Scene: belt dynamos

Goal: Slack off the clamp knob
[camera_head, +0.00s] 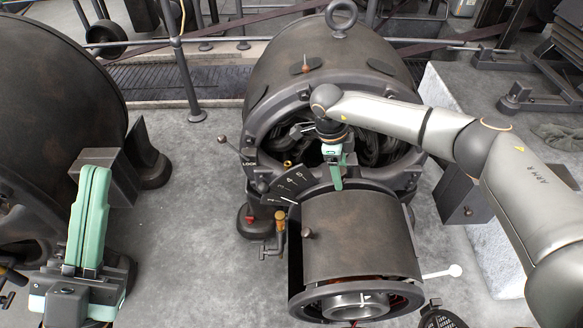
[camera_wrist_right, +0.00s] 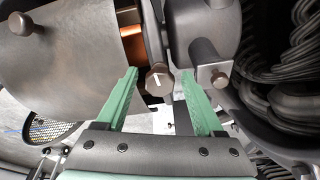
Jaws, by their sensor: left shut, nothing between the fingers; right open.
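A hexagonal dark knob with a white line on its face, which looks like the clamp knob (camera_wrist_right: 158,80), shows in the right wrist view. My right gripper (camera_wrist_right: 160,98) is open, with one green finger on each side of it. Gaps show on both sides, and I cannot tell whether the tips reach its depth. In the head view my right gripper (camera_head: 336,178) points down at the dynamo's (camera_head: 330,65) open front, above the cylindrical cover (camera_head: 358,235). The knob cannot be made out there. My left gripper (camera_head: 95,175) is shut and empty at the left.
A numbered dial plate (camera_head: 290,184) and a ball-ended lever (camera_head: 222,139) by a LOCK label sit left of the opening. A brass-topped tap (camera_head: 281,220) stands below them. In the wrist view a block with a bolt (camera_wrist_right: 220,79) is close beside the right finger.

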